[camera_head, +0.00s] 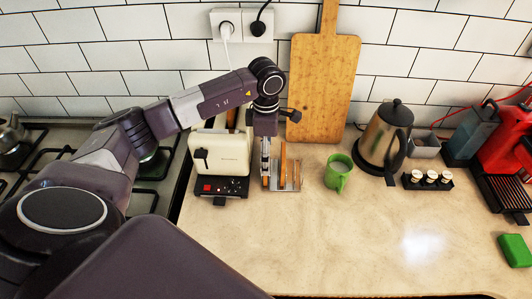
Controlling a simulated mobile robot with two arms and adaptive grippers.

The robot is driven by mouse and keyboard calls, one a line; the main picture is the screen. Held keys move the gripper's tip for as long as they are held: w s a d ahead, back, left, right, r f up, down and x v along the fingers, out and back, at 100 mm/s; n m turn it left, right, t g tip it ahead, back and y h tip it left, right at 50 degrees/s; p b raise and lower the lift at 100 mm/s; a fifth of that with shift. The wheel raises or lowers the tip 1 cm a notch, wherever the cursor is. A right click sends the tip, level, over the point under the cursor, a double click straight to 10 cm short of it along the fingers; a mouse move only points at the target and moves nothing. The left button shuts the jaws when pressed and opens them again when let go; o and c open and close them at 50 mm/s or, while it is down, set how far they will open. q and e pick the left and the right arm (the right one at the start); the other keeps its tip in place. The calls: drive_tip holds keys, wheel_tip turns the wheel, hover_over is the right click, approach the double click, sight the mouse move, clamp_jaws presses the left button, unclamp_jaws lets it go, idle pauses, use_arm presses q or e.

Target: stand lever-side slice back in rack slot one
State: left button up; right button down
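A cream toaster (219,158) stands on the counter beside the stove, with a dark lever on its front left and a black base with a red display. My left gripper (266,180) points down between the toaster and the rack, at the rack's left side. Its fingers look close together; whether they hold a slice is unclear. My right gripper is not seen.
A green mug (338,172) stands close right of the rack. Behind are a wooden board (322,88) and a kettle (386,138). A small black holder (427,180), a red machine (508,148) and a green block (516,250) are farther right. The front counter is clear.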

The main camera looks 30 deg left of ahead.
use_arm(q)
drive_tip(key=o, duration=0.4)
drive_tip(key=shift+o, duration=0.2)
drive_tip(key=shift+r, duration=0.15)
drive_tip(key=shift+w+r, duration=0.1)
drive_tip(key=shift+r, duration=0.15)
wheel_tip(320, 180, up, 11)
drive_tip(key=b, duration=0.3)
drive_tip(key=shift+r, duration=0.2)
